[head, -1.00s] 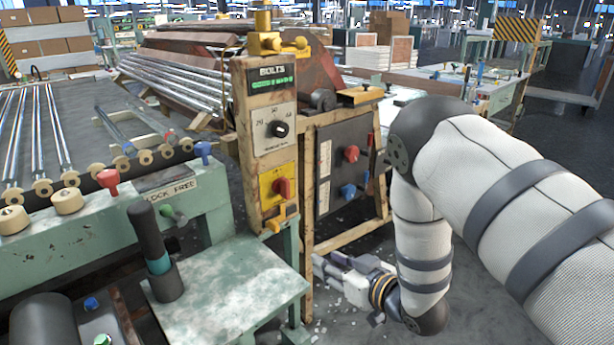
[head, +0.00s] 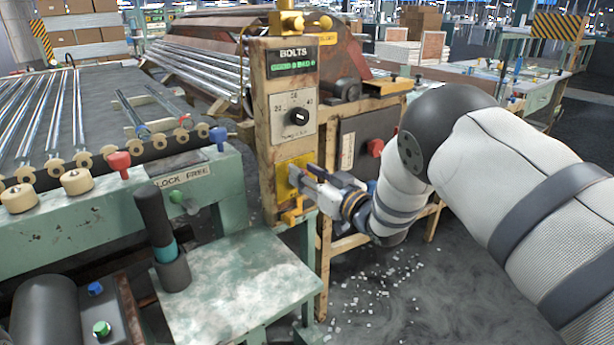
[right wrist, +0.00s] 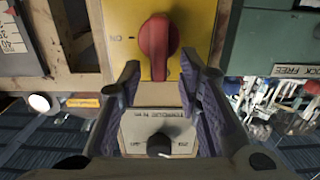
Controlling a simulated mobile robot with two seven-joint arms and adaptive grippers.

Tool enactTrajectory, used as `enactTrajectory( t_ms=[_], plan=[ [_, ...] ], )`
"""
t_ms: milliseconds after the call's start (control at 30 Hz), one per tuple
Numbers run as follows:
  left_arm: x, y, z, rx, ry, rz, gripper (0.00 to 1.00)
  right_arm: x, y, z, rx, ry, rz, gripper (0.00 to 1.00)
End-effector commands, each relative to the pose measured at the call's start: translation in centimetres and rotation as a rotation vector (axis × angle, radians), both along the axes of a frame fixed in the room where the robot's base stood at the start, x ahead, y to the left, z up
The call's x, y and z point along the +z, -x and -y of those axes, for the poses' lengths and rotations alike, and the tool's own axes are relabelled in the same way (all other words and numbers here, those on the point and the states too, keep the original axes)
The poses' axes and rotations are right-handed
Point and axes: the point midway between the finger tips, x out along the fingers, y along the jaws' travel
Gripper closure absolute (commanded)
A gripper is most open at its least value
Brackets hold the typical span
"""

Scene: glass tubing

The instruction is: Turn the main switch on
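The main switch is a red rotary knob (right wrist: 158,42) on a yellow plate (right wrist: 195,15), which also shows on the control post in the head view (head: 282,187). In the right wrist view the knob's long grip runs up and down the picture, with a marking like "ON", turned over, to its left. My right gripper (right wrist: 160,78) is open, its two purple-padded fingers either side of the knob's lower end, with gaps showing. In the head view the right gripper (head: 301,177) is in front of the yellow plate and hides the knob. My left gripper is not in view.
A black dial (head: 299,117) sits above the switch on the post. A yellow bracket (head: 298,212) juts out below it. A red knob (head: 375,147) is on the dark box to the right. A green table (head: 222,290) stands in front, left of my right arm.

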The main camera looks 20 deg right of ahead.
Motion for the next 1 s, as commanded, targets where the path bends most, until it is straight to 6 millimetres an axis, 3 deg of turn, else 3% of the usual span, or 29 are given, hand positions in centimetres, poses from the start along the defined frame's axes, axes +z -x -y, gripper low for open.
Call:
enactTrajectory(
  t_ms=[167, 300, 667, 1000],
  plan=[
    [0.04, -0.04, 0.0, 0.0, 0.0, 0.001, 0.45, 0.08, 0.01, 0.01, 0.0, 0.0, 0.0, 0.68],
    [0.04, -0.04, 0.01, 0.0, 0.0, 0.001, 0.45, 0.06, 0.02, 0.03, -0.001, 0.001, 0.0, 1.0],
    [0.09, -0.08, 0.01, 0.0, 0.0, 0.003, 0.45, 0.05, 0.03, 0.12, -0.001, -0.019, -0.007, 1.0],
    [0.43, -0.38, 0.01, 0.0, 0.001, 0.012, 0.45, -0.02, -0.15, 0.76, -0.004, -0.209, -0.076, 1.0]
  ],
)
